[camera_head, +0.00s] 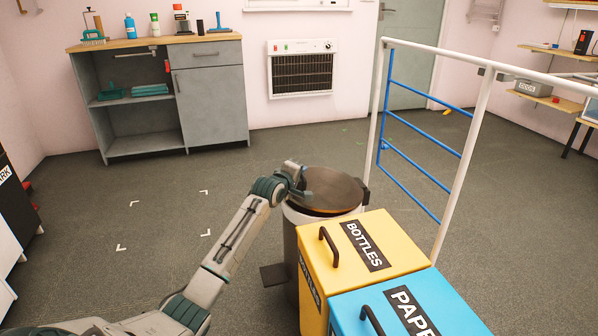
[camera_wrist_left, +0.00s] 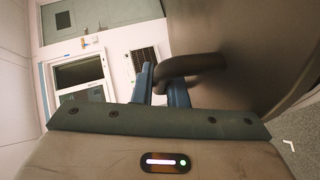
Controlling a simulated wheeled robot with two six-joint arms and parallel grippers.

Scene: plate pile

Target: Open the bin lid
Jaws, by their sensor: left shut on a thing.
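A round bin (camera_head: 318,219) stands left of the yellow box. Its round dark lid (camera_head: 334,187) lies over the top and looks slightly tilted; I cannot tell how wide any gap under its edge is. My left gripper (camera_head: 300,186) is at the lid's left edge. In the left wrist view the gripper's blue fingers (camera_wrist_left: 162,84) are shut on the dark lid handle (camera_wrist_left: 192,65), with the brown lid surface (camera_wrist_left: 262,45) filling the right side. In the head view the handle is hidden by the gripper. My right gripper is not in view.
A yellow BOTTLES box (camera_head: 395,239) and a blue PAPER box (camera_head: 455,307) stand right of the bin. A white and blue railing (camera_head: 429,172) rises behind them. A dark pedal (camera_head: 273,274) sticks out at the bin's foot. Floor at left is free.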

